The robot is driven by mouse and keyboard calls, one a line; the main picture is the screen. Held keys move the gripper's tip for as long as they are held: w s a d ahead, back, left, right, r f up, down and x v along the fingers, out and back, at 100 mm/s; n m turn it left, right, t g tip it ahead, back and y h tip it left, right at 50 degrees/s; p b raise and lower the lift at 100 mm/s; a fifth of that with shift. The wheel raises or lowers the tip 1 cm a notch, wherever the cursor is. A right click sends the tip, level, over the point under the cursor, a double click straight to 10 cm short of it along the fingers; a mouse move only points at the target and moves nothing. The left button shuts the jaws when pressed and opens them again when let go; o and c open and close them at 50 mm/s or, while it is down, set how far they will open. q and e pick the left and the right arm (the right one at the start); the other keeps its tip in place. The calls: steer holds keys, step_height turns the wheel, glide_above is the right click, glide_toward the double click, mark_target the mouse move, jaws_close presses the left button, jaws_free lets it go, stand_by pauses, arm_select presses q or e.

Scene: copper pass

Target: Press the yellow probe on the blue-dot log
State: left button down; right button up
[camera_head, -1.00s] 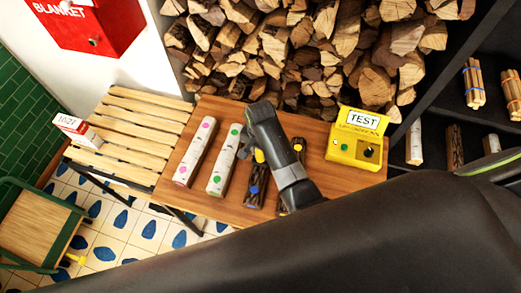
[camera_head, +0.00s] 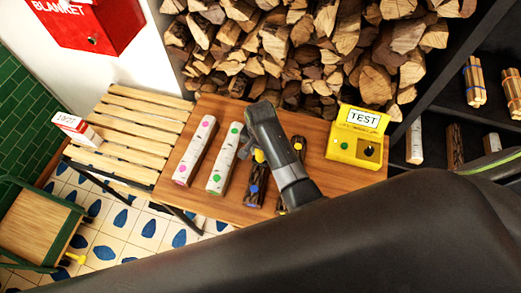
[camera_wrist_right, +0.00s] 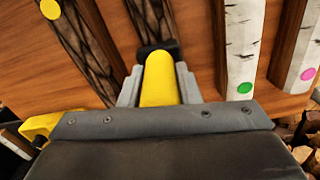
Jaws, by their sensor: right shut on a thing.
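The blue-dot log (camera_head: 258,178) is a dark-barked log on the wooden table, with a blue dot near its lower end. My right gripper (camera_head: 259,146) is over its upper part and shut on the yellow probe (camera_head: 259,156). In the right wrist view the probe (camera_wrist_right: 159,80) sticks out between the fingers with its black tip (camera_wrist_right: 156,48) over or against the dark bark (camera_wrist_right: 153,18). I cannot tell whether the tip touches. The blue dot is hidden in the wrist view. My left gripper is not in view.
Beside it lie a dark log with a yellow dot (camera_head: 298,146) and birch logs with green (camera_head: 222,160) and pink (camera_head: 195,152) dots. The yellow TEST box (camera_head: 342,151) stands at the table's right. A slatted bench (camera_head: 130,130) is at the left, stacked firewood (camera_head: 290,45) behind.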

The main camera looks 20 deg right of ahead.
steer(key=shift+s+f, duration=0.1)
stand_by(1.3)
step_height(320, 180, up, 2)
steer(key=shift+r, duration=2.6)
